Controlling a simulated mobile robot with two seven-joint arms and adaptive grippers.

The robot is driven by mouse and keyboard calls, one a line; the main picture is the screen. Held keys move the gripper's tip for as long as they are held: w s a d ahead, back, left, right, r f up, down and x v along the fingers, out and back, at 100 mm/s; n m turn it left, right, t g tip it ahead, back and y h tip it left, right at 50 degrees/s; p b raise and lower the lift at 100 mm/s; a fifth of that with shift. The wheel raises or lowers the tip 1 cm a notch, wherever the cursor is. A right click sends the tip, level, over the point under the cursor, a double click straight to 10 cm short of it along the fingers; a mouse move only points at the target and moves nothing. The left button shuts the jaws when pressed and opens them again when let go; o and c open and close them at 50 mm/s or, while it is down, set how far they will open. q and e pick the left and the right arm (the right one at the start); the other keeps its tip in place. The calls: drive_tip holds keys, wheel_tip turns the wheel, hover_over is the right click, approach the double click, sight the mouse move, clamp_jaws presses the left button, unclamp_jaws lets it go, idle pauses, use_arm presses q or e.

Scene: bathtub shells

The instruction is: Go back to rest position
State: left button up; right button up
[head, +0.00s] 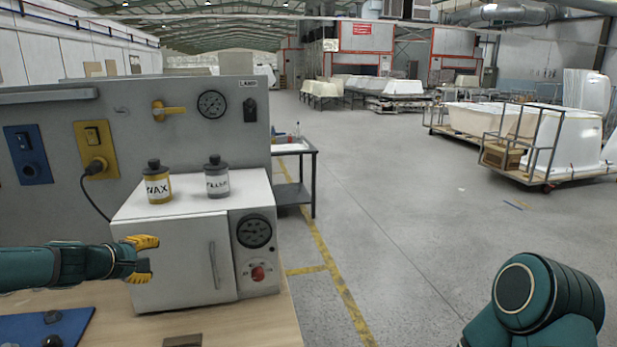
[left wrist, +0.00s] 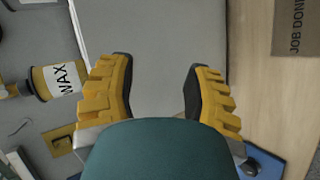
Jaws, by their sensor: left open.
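My left gripper (head: 146,258) comes in from the left in the head view, in front of the left side of a grey cabinet (head: 180,268) with a closed door. The left wrist view shows its two yellow fingers (left wrist: 158,88) spread apart with nothing between them. The grey surface beyond the fingers is empty. The right arm shows only as a dark teal link (head: 540,300) at the bottom right of the head view. Its gripper is out of the picture.
A WAX bottle (head: 157,186) and a grey-labelled bottle (head: 216,180) stand on the cabinet. A wooden bench (head: 255,325) carries the cabinet and a blue board (head: 45,328). A wall panel (head: 190,135) stands behind. Open floor (head: 400,240) lies to the right, with tub carts (head: 555,180) farther off.

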use_arm(q)
drive_tip(key=s+d+f+m+g, duration=0.1)
drive_tip(key=d+f, duration=0.1)
drive_tip(key=f, duration=0.3)
drive_tip(key=s+d+f+m+g, duration=0.1)
drive_tip(key=d+f, duration=0.2)
drive_tip(key=f, duration=0.3)
drive_tip(key=s+d+f+g, duration=0.2)
drive_tip(key=d+f, duration=0.1)
drive_tip(key=f, duration=0.2)
drive_tip(key=shift+s+d+f+m, duration=0.15)
drive_tip(key=shift+f+m, duration=0.1)
drive_tip(key=shift+m, duration=0.15)
drive_tip(key=s+d+f+m+g, duration=0.2)
drive_tip(key=s+d+f+m, duration=0.3)
drive_tip(key=s+d+f, duration=0.4)
drive_tip(key=s+d+f+m+g, duration=0.3)
drive_tip(key=s+d+f+m, duration=0.2)
drive_tip(key=s, duration=0.8)
drive_tip(key=d+f, duration=0.3)
drive_tip(key=f, duration=0.2)
drive_tip(key=shift+s+d+f+h, duration=0.2)
drive_tip(key=shift+s+d+h, duration=0.15)
drive_tip(key=shift+d+h, duration=0.05)
